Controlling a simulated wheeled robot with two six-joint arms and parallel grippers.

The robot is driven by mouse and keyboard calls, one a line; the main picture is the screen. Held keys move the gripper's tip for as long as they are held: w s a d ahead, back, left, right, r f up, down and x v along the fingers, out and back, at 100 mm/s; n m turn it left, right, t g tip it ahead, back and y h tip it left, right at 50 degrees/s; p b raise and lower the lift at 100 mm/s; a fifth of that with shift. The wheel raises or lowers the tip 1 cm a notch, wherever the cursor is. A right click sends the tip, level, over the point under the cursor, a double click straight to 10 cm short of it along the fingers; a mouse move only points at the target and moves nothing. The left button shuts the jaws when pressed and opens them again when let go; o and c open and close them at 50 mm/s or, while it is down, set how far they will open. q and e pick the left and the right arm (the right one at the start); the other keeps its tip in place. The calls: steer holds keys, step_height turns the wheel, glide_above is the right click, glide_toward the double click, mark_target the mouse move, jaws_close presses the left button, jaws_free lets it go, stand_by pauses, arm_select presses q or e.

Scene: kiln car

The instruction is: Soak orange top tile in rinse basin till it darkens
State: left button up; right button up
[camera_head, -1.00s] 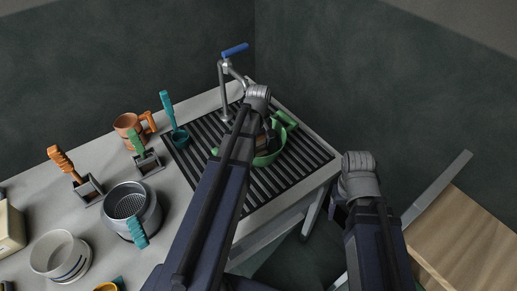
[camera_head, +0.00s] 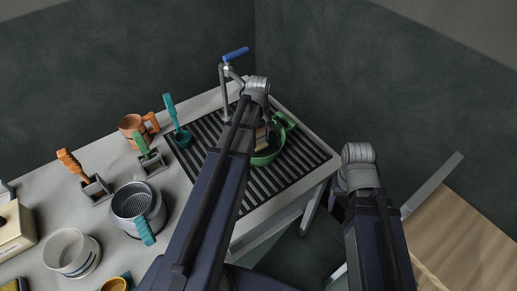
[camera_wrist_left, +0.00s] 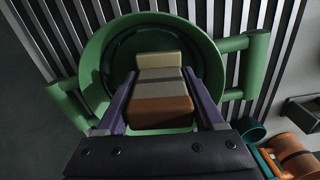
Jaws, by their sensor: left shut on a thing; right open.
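My left gripper (camera_wrist_left: 164,105) is shut on the layered orange top tile (camera_wrist_left: 162,108). In the left wrist view the tile has an orange-brown band nearest me, a speckled grey band in the middle and a cream band at the far end. The green two-handled rinse basin (camera_wrist_left: 96,48) lies around and beneath it; its inside is dark, and I cannot tell how deep the tile sits. In the head view the tile (camera_head: 261,137) is partly hidden by my left arm, at the basin (camera_head: 267,159). My right gripper (camera_head: 340,207) is open, mostly hidden below its wrist, right of the table.
The basin stands on a black slatted drain (camera_head: 288,178) by a grey tap with a blue lever (camera_head: 236,53). A teal ladle (camera_head: 175,120), an orange mug (camera_head: 132,127), a grey sieve pot (camera_head: 133,203) and a white bowl (camera_head: 70,252) stand to the left.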

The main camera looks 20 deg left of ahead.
mark_target(258, 130)
arm_select(q)
steer(key=shift+r+p, duration=1.8)
steer(key=shift+r, duration=0.2)
stand_by(0.5)
